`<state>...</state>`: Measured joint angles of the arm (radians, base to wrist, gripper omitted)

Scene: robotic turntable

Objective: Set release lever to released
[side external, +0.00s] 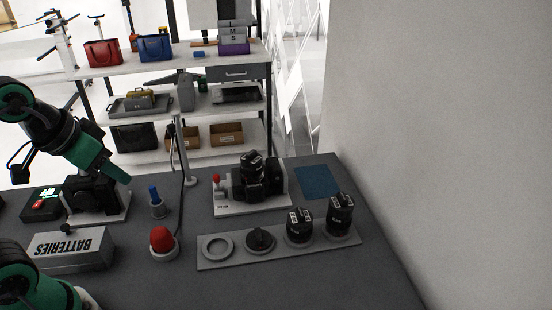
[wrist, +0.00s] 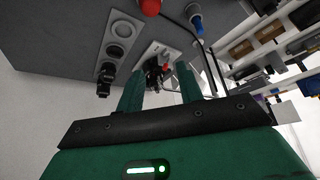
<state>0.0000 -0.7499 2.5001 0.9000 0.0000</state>
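A dark camera (side external: 268,181) with a lens stands on a light grey plate (side external: 240,210) near the back of the table. A small red-tipped post (side external: 216,180) stands at the plate's left side and looks like the release lever; its setting is too small to read.
A grey lens tray (side external: 275,255) lies in front. A batteries box (side external: 68,250) and a blue mat (side external: 318,182) are also on the table. Shelves stand behind.

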